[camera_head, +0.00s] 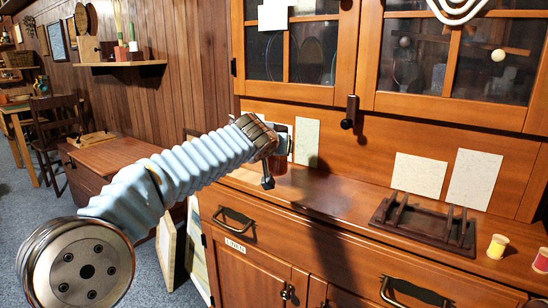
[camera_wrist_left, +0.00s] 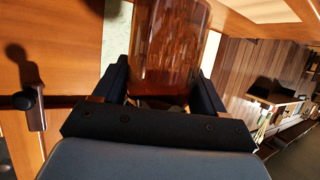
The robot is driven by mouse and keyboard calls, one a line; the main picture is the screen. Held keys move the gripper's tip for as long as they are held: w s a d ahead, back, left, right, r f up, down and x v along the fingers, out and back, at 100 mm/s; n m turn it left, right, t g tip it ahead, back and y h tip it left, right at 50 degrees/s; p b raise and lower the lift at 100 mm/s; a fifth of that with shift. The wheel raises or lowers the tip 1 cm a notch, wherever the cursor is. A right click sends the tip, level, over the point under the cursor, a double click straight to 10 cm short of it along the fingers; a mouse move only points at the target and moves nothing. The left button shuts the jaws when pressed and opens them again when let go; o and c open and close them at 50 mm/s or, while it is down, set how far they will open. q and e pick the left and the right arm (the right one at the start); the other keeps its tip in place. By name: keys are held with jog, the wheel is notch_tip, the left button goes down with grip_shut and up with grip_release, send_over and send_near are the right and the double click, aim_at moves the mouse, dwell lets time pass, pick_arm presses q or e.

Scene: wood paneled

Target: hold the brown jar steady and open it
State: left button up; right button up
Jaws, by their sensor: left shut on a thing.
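The brown jar (camera_head: 279,165) is at the far left end of the wooden counter, mostly hidden behind my left gripper in the head view. In the left wrist view the jar (camera_wrist_left: 168,45) is glossy, brown and see-through, and it sits between the two dark fingers. My left gripper (camera_wrist_left: 163,85) is shut on the jar, with one finger on each side of it. In the head view the left gripper (camera_head: 276,138) reaches in at the end of the pale blue ribbed arm. The jar's lid cannot be made out. My right gripper is not in view.
The wooden counter (camera_head: 335,190) has free room right of the jar. A dark wooden rack (camera_head: 425,222) and spools of thread (camera_head: 497,246) stand farther right. Glass-door cabinets (camera_head: 450,60) hang above, with a dark latch (camera_head: 348,115) protruding. Drawers with handles (camera_head: 235,218) are below.

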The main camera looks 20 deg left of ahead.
pick_arm(q)
jog(key=s+d+r, duration=0.9)
jog(key=d, duration=0.1)
jog(key=shift+b, duration=0.35)
